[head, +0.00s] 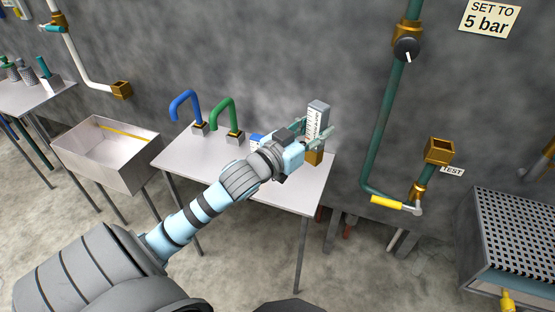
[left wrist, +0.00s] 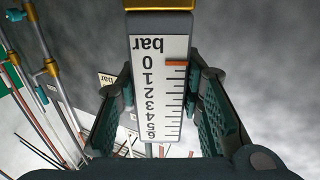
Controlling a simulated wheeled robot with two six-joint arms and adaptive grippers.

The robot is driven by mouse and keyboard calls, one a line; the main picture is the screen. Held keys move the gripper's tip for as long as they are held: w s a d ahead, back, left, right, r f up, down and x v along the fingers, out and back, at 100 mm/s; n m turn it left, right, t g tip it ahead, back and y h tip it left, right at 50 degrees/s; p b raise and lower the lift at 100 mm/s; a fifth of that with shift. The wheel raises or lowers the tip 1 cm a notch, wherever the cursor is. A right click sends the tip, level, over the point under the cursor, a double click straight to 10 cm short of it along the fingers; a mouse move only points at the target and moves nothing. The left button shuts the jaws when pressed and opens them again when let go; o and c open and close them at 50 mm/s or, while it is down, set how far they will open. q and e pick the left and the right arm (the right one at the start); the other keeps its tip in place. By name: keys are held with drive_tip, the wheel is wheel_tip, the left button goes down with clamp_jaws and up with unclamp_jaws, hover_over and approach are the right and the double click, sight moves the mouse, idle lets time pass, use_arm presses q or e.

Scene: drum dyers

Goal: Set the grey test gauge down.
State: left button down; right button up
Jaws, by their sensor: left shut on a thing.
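The grey test gauge (head: 318,109) is a tall grey block with a white bar scale and a brass base. It stands upright over the right end of the table (head: 296,188). My left gripper (head: 316,130) is shut on the gauge, with a finger along each side. In the left wrist view the gauge (left wrist: 160,85) appears upside down between the fingers (left wrist: 165,105), and an orange-red mark sits near 0. I cannot tell whether the brass base touches the tabletop. My right gripper is not in view.
A blue hook-shaped pipe (head: 184,104), a green one (head: 224,112) and a small blue item (head: 257,139) stand on the table left of the gauge. A basin (head: 108,150) is further left. A green wall pipe (head: 386,120) with a yellow-handled valve (head: 388,202) is right.

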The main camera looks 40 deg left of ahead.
use_arm(q)
drive_tip(key=w+a+n+y+b, duration=0.45)
drive_tip(key=a+y+b, duration=0.25)
drive_tip(key=a, duration=0.4)
drive_tip(key=shift+g, duration=0.5)
drive_tip(key=f+b, duration=0.2)
drive_tip(key=f, duration=0.4)
drive_tip(key=f+b, duration=0.3)
drive_tip(key=f, duration=0.4)
drive_tip(key=f+b, duration=0.2)
drive_tip(key=f, duration=0.4)
drive_tip(key=shift+w+a+f, duration=0.1)
drive_tip(key=shift+w+f, duration=0.15)
drive_tip(key=shift+f, duration=0.1)
drive_tip(key=shift+r, duration=0.1)
drive_tip(key=c, duration=1.1)
unclamp_jaws()
drive_tip(key=p+v, duration=0.1)
drive_tip(key=v, duration=1.1)
drive_tip(key=shift+p, duration=0.35)
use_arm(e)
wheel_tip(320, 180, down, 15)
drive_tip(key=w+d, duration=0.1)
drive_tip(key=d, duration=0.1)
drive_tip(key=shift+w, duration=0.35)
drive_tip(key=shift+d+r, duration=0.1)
